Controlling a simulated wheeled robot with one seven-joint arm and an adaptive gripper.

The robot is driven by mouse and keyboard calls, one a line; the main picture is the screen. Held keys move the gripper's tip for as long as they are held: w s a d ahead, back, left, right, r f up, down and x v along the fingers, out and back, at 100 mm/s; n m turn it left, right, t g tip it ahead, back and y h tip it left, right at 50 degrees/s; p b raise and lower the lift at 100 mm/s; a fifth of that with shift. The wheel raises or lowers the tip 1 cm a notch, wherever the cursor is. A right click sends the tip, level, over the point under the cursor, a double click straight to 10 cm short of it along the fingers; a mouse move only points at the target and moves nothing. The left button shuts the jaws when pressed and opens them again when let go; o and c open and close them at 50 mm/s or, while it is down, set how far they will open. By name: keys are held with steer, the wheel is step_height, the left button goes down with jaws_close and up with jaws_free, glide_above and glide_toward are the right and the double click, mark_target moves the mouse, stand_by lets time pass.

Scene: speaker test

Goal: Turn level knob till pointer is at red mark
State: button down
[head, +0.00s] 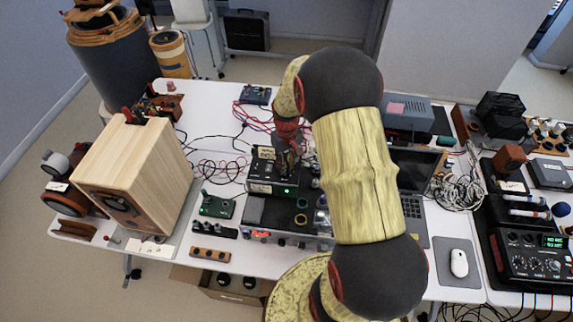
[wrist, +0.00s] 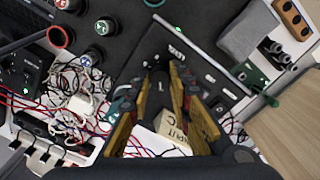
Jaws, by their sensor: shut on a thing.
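My gripper (wrist: 164,82) reaches down onto the black box (head: 262,187) on the white table. In the wrist view its two fingers close around a small dark knob (wrist: 158,96), which appears to be the level knob. The fingers hide most of the knob. I cannot make out its pointer or a red mark. In the head view my gripper (head: 287,165) is at the box's top, partly covered by my own arm.
A wooden speaker (head: 150,170) stands at the left. A green board (head: 217,206) lies between it and the box. Loose red and black cables (head: 215,170) lie behind. A laptop (head: 413,190) and mouse (head: 459,263) are at the right. Several jacks or knobs crowd the box.

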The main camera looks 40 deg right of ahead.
steer(key=shift+m, duration=0.5)
steer(key=m, duration=0.8)
steer(key=shift+p, duration=0.35)
steer(key=m, duration=0.5)
steer(key=shift+m, duration=2.6)
steer(key=c, duration=1.6)
jaws_free()
